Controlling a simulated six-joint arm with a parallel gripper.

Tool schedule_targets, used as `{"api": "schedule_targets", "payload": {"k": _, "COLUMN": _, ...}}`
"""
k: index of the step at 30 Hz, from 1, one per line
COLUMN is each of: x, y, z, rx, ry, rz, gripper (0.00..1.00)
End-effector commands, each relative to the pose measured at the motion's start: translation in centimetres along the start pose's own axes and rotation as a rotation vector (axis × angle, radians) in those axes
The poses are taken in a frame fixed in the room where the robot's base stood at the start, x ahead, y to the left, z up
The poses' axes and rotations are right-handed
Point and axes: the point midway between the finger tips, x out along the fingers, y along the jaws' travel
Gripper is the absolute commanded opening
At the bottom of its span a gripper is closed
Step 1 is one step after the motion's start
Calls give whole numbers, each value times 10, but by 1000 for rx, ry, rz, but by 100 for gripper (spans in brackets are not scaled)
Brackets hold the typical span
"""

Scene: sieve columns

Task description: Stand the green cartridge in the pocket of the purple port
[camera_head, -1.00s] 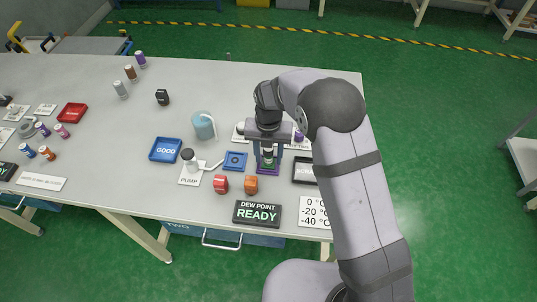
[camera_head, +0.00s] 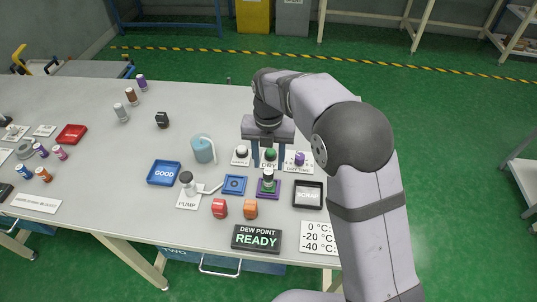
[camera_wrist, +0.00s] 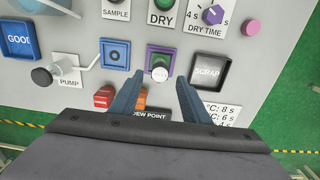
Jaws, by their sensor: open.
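The green cartridge (camera_head: 268,179), with a pale top and a green band, stands upright on the purple port (camera_head: 261,194). In the wrist view, the cartridge (camera_wrist: 160,69) is seen from above within the port's purple frame (camera_wrist: 149,49). Its lower end is hidden, so I cannot tell how deep it sits in the pocket. My gripper (camera_head: 271,160) is open and empty, above and behind the port in the head view. In the wrist view, its fingertips (camera_wrist: 160,80) are spread on either side of the cartridge, and I see no contact.
A blue port (camera_head: 235,185) and the pump (camera_head: 187,185) are left of the purple port; the SCRAP tray (camera_head: 308,205) is right. Red (camera_head: 219,208) and orange (camera_head: 250,208) blocks stand in front. A row of knobs (camera_head: 271,155) is behind.

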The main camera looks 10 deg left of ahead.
Motion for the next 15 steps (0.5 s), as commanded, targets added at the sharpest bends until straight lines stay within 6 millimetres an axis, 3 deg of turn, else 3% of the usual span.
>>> {"api": "schedule_targets", "payload": {"k": 6, "x": -24, "y": 0, "z": 0, "rx": 0, "ry": -1, "rz": 1, "gripper": 42}}
{"api": "schedule_targets", "payload": {"k": 15, "x": -31, "y": 0, "z": 0, "rx": 0, "ry": 1, "rz": 0, "gripper": 42}}
